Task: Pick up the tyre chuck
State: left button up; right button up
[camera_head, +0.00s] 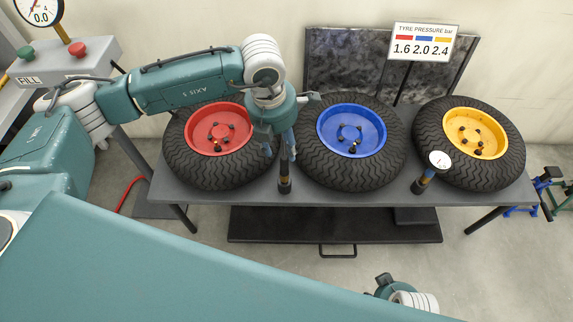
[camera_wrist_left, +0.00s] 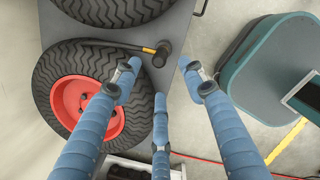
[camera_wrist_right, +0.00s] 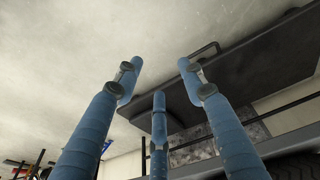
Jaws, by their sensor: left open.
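A short tool (camera_head: 284,186) with a dark end and an orange-brown band lies at the table's front edge between the red-rimmed and blue-rimmed tyres. The left wrist view shows its black end (camera_wrist_left: 160,54) and a thin orange-and-black shaft running between the tyres. A second dark-handled tool (camera_head: 422,182) with a white round dial lies between the blue and yellow tyres. I cannot tell for sure which is the tyre chuck. My left gripper (camera_head: 280,150) is open and empty above the first tool, which it partly hides. My right gripper (camera_wrist_right: 160,85) is open and empty, away from the tools.
Tyres with red (camera_head: 219,128), blue (camera_head: 351,130) and yellow (camera_head: 475,133) rims lie on the grey table (camera_head: 320,192). A pressure sign (camera_head: 423,42) stands behind. A fill station (camera_head: 62,62) stands at left. A red hose (camera_head: 130,190) lies on the floor. Coloured stands (camera_head: 548,188) are at right.

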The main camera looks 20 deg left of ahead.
aim_at(283, 158)
pick_arm(q)
notch_tip(283, 158, down, 3)
jog(key=shift+w+d+r, duration=0.1)
jog(key=shift+d+r, duration=0.05)
jog(key=f, duration=0.3)
jog(key=f+b, duration=0.1)
jog(key=shift+w+f, duration=0.5)
jog(key=shift+f, duration=0.45)
grip_shut()
pick_arm(e)
jog(key=r, duration=0.3)
jog(key=shift+w+r, duration=0.35)
jog(key=shift+r, duration=0.05)
